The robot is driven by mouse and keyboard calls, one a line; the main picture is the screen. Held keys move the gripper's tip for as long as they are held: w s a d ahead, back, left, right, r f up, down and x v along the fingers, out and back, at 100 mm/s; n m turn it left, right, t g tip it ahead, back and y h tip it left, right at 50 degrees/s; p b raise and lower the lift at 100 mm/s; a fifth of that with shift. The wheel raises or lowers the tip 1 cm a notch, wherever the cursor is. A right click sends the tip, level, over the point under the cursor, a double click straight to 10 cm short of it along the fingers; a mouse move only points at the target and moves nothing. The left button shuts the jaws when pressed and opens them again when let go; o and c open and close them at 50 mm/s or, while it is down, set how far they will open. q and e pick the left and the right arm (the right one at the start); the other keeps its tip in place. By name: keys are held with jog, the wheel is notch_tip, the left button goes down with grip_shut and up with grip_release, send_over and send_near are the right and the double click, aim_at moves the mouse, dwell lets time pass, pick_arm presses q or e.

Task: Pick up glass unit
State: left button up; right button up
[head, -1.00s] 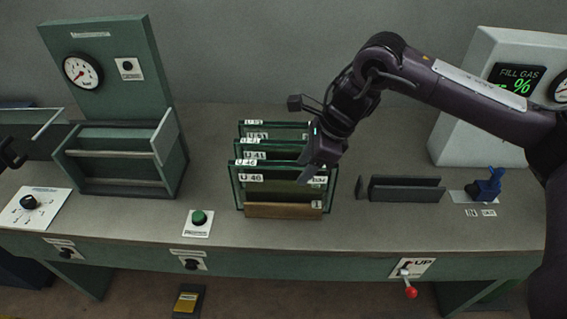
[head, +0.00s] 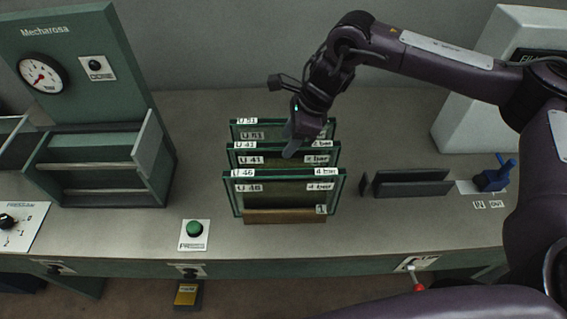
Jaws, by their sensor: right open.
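Several glass units stand upright in a row in a wooden rack (head: 270,216) on the bench. The front glass unit (head: 285,199) is labelled U 46. Behind it stands a glass unit labelled U 41 (head: 250,160), and a rear one (head: 252,134) with a label that may read U 31. My right gripper (head: 290,150) is over the row, its fingers pointing down near the top edges of the rear and middle units. It is open and holds nothing that I can see. The picture does not show clearly whether its fingers touch the glass. My left gripper is out of view.
A green press frame with a gauge (head: 42,72) stands at the left. A green button (head: 194,229) is at the front edge. A dark slotted holder (head: 412,184) and a blue valve (head: 495,178) are to the right. Bare bench lies between press and rack.

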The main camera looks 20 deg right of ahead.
aim_at(285, 144)
jog(key=p+x, duration=0.1)
jog(key=x, duration=0.1)
jog(key=shift+w+f, duration=0.15)
jog(key=shift+f, duration=0.2)
jog(key=shift+w+a+f, duration=0.1)
jog(key=shift+f, duration=0.25)
jog(key=shift+w+a+f, duration=0.15)
jog(key=shift+f, duration=0.2)
jog(key=shift+s, duration=0.1)
jog(key=c, duration=0.4)
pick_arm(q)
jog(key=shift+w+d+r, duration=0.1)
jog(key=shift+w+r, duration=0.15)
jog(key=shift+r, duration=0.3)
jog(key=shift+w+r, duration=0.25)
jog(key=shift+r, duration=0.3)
pick_arm(e)
grip_shut()
jog(key=shift+r, duration=0.1)
